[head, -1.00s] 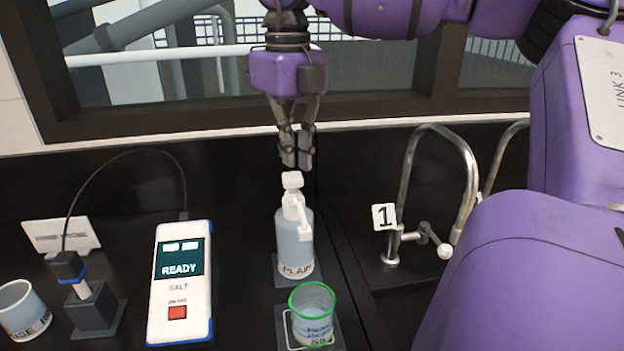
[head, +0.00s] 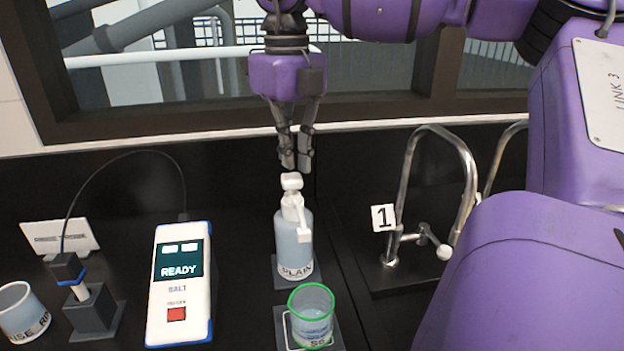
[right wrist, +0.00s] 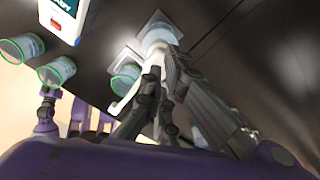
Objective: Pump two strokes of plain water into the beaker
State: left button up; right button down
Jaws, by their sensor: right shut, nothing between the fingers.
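The pump bottle labelled PLAIN (head: 295,243) stands upright on a dark pad, its white pump head (head: 292,181) on top and its spout toward the front. The green-rimmed beaker (head: 312,318) stands on a pad in front of it and holds some bluish liquid. My right gripper (head: 296,166) is shut and empty, pointing down just above the pump head; I cannot tell whether it touches. In the right wrist view its fingers partly hide the bottle. A purple part with dark fingers at that view's left looks like my left gripper (right wrist: 48,100); its jaw state is unclear.
A salt meter (head: 179,290) reading READY stands left of the bottle, beside a cabled probe in a stand (head: 92,308) and a rinse cup (head: 22,312). A curved tap marked 1 (head: 402,210) stands to the right. A window is behind.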

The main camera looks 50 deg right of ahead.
aim_at(292, 177)
jog(key=shift+f, duration=0.15)
dwell(0.3)
jog(key=shift+f, duration=1.55)
jog(key=shift+r, duration=1.65)
jog(key=shift+f, duration=0.25)
